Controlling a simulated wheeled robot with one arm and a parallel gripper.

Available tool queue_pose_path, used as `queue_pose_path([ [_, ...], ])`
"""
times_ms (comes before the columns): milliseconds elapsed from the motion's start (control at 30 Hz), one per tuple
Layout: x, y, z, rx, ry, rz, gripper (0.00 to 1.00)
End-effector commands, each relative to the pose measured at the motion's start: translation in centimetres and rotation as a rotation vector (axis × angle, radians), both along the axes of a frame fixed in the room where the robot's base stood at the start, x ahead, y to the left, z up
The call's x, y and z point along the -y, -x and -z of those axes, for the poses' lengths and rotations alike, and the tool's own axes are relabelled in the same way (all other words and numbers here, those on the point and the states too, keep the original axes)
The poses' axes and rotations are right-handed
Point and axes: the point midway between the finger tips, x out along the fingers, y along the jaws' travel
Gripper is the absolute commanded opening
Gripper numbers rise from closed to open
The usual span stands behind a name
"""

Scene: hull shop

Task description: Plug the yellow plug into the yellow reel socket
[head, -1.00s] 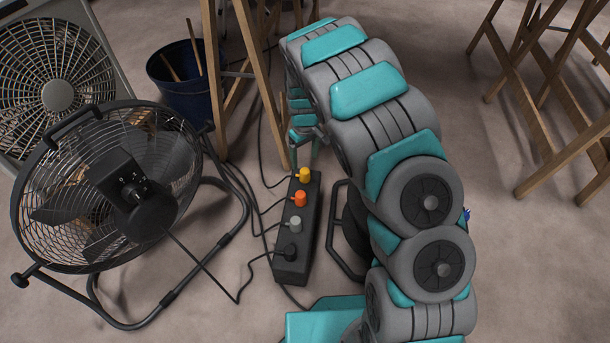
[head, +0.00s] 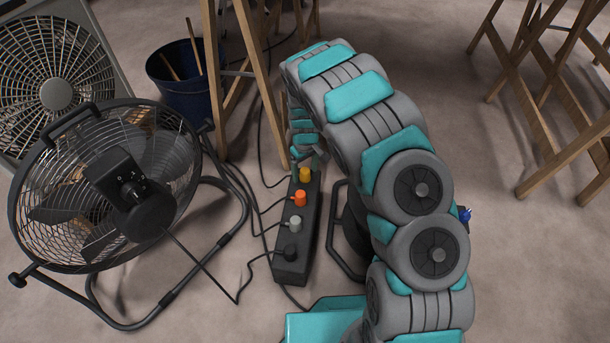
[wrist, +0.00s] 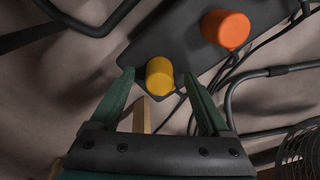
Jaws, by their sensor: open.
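The yellow plug (head: 305,174) sits upright in the far end of a dark power strip (head: 288,266) on the floor. In the wrist view the yellow plug (wrist: 159,78) shows between the tips of my gripper (wrist: 158,76), which is open, one green finger to each side. I cannot tell whether the fingers touch it. In the head view my gripper (head: 307,160) is just above and behind the plug, partly hidden by my arm. A black tubular frame (head: 340,262) shows beside the strip, mostly hidden by my arm. I see no yellow reel socket.
An orange plug (head: 300,198), a grey plug (head: 294,223) and a black plug (head: 291,252) line the same strip. Cables run left of it towards a black floor fan (head: 125,190). Wooden trestle legs (head: 263,85) stand just behind. The floor right of my arm is open.

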Motion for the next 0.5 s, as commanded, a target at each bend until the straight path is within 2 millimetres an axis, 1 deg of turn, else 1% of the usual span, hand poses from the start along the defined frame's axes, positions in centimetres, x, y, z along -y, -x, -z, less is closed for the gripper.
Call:
queue_pose_path([
  [67, 0.02, 0.01, 0.66, 0.0, 0.0, 0.0, 0.8],
  [367, -0.02, -0.08, 0.62, 0.004, 0.0, 0.0, 0.8],
  [400, -0.02, -0.08, 0.62, 0.004, 0.0, 0.0, 0.79],
  [500, -0.03, -0.09, 0.61, 0.004, 0.0, 0.0, 0.67],
])
